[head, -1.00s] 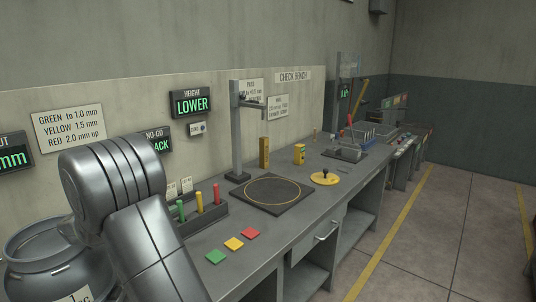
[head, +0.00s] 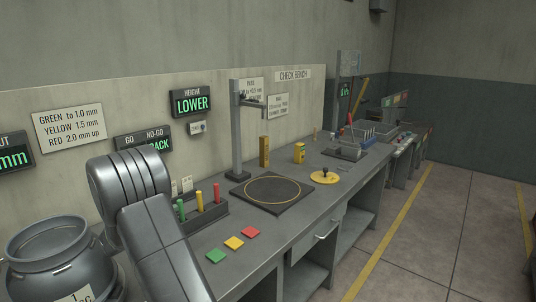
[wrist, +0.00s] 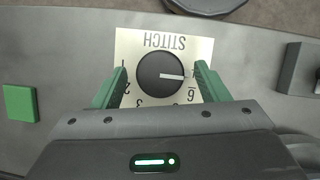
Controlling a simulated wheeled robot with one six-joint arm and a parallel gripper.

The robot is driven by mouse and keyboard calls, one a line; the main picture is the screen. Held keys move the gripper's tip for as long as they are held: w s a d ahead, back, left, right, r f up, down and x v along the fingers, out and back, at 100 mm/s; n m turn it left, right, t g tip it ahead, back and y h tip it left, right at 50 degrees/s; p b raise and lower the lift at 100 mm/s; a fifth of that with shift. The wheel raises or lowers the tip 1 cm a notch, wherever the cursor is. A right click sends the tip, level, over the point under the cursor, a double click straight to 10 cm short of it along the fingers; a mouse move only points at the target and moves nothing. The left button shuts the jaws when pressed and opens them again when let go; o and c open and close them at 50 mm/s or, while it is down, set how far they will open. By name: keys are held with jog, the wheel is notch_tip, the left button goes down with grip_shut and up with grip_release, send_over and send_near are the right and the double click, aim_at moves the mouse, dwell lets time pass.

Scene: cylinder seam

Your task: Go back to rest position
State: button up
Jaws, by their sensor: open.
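My gripper (wrist: 160,88) shows in the wrist view with two green fingers spread apart. It is open and holds nothing. A black round STITCH dial (wrist: 160,72) on a cream numbered plate (wrist: 126,44) appears between the fingers, with its white pointer line towards the right. I cannot tell whether the fingers touch the dial. In the head view my grey arm covers the lower left, and the gripper and the dial are not seen there.
The bench (head: 265,232) carries green, yellow and red squares (head: 234,243), a rack with coloured-handled tools (head: 200,213), a black plate with a ring (head: 272,190) and a stand (head: 236,135). A grey pot (head: 45,250) stands at the left. The floor (head: 450,220) at right is clear.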

jog(key=m+g+y, duration=0.1)
jog(key=m, duration=0.2)
jog(key=m+y, duration=0.1)
jog(key=m, duration=0.2)
jog(key=shift+w+d+m+g, duration=0.15)
jog(key=shift+m+g, duration=0.15)
jog(key=shift+g, duration=0.1)
jog(key=m+y, duration=0.1)
jog(key=m, duration=0.4)
jog(key=shift+d+g+y+b, duration=0.15)
jog(key=shift+g+y+b, duration=0.15)
jog(key=shift+y+b, duration=0.1)
jog(key=shift+m+y, duration=0.4)
jog(key=shift+m, duration=0.6)
jog(key=shift+d, duration=0.1)
